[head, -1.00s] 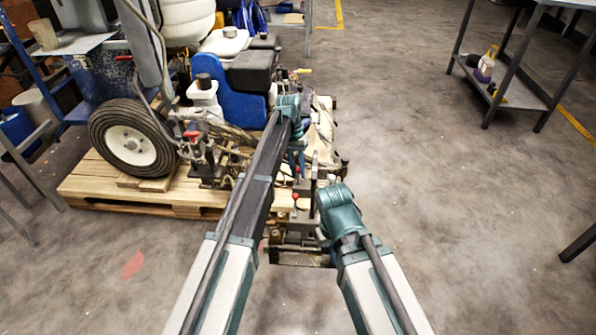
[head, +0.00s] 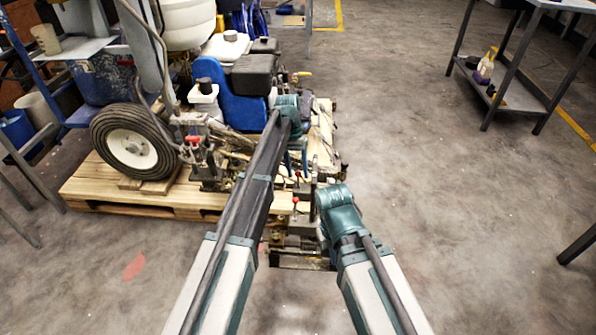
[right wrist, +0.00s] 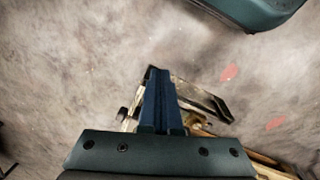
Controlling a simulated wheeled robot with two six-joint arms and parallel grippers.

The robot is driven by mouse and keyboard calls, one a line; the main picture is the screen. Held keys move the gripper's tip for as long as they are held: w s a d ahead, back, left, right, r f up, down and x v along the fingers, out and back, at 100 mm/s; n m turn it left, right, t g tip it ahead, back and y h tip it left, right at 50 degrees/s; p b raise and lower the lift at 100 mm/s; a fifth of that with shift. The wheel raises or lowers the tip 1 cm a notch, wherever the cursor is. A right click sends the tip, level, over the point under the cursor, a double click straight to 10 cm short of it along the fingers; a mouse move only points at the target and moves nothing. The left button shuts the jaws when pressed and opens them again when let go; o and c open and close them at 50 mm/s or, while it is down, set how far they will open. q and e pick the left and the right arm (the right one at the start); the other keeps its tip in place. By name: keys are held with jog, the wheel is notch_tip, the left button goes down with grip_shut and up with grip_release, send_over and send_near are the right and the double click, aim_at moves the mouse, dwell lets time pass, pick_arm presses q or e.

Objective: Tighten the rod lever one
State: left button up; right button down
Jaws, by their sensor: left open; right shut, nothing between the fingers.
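The line striper (head: 248,75) stands on a wooden pallet in the head view. At its front end are thin levers, one with a red knob (head: 295,199) and a smaller one (head: 297,175) behind it. I cannot tell which is rod lever one. My left gripper (head: 295,158) is open above the front end, partly hidden by its own arm, apart from the red knob as far as I can see. My right gripper (right wrist: 158,75) is shut and empty, pointing down over the floor and a metal frame part (right wrist: 205,100). In the head view its fingers are hidden behind its wrist.
The pallet (head: 120,197) and large wheel (head: 133,148) are at left. A metal table with a lower shelf (head: 515,92) stands at upper right, with a bottle (head: 485,68) on the shelf. The floor right of the striper is clear.

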pick_arm(q)
jog(key=p+v, duration=1)
jog(key=v, duration=0.2)
jog(key=shift+p, duration=0.35)
jog(key=shift+s, duration=0.1)
jog(key=shift+c, duration=0.3)
jog(key=shift+s+a+f, duration=0.15)
jog(key=shift+s, duration=0.15)
jog(key=shift+c, duration=1.2)
jog(key=s+f+n+t+b, duration=0.1)
jog(key=s, duration=0.1)
jog(key=s+a+f+n+t+h+b, duration=0.1)
jog(key=s+n, duration=0.1)
jog(key=s+a+f+n+t+b, duration=0.1)
jog(key=s+n+b, duration=0.1)
jog(key=s, duration=0.1)
jog(key=shift+f+t+h, duration=0.3)
jog(key=shift+t+h, duration=0.1)
grip_shut()
jog(key=s+a+n+t+h+b, duration=0.1)
jog(key=s+a+n+t+b, duration=0.2)
jog(key=s+n+t+b, duration=0.5)
jog(key=w+d+f+n+b, duration=0.3)
jog(key=w+d+f+b, duration=0.1)
jog(key=w+f, duration=0.3)
jog(key=shift+w+d+g, duration=0.3)
jog(key=shift+w+d, duration=0.3)
jog(key=shift+w, duration=0.35)
